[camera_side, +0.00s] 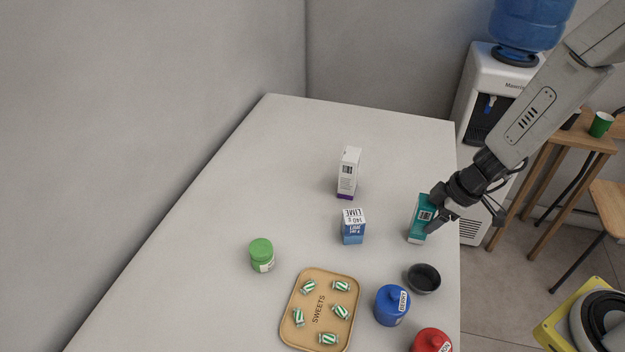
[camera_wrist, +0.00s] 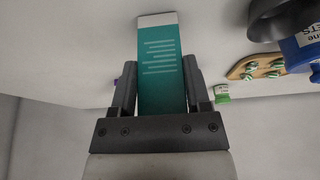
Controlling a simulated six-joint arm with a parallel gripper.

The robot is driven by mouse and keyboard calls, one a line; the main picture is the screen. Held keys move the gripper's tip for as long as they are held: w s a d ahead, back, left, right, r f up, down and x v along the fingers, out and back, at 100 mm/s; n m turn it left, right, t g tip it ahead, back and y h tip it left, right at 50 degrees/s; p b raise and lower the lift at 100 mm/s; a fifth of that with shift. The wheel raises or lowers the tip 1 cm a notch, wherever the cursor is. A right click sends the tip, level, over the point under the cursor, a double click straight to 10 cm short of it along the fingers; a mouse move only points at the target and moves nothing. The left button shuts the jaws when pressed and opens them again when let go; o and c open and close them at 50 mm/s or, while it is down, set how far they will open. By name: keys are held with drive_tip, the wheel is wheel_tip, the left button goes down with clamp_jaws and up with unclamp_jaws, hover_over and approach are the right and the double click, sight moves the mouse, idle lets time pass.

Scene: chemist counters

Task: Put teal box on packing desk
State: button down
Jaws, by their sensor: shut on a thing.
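The teal box (camera_side: 419,219) stands upright near the right edge of the white counter in the side view. It has a white band at its base and a barcode label. My gripper (camera_side: 436,212) comes in from the upper right and is shut on the box. In the wrist view the teal box (camera_wrist: 160,75) sits between the two dark fingers (camera_wrist: 160,90), with white text lines on its face. Whether its base touches the counter is hard to tell. No packing desk is identified by a label; the white counter (camera_side: 220,220) carries the goods.
A black bowl (camera_side: 424,279), blue jar (camera_side: 391,305) and red jar (camera_side: 431,341) stand nearer along the right edge. A blue-white carton (camera_side: 353,227), white-purple box (camera_side: 348,173), green jar (camera_side: 261,255) and sweets tray (camera_side: 289,325) stand left. The far counter is clear. A water cooler (camera_side: 484,90) stands beyond.

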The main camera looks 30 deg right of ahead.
drive_tip(key=shift+f, duration=0.1)
drive_tip(key=shift+c, duration=0.2)
unclamp_jaws()
drive_tip(key=shift+r, duration=0.2)
drive_tip(key=v, duration=1.2)
idle(0.6)
drive_tip(key=shift+a+f, duration=0.1)
idle(0.5)
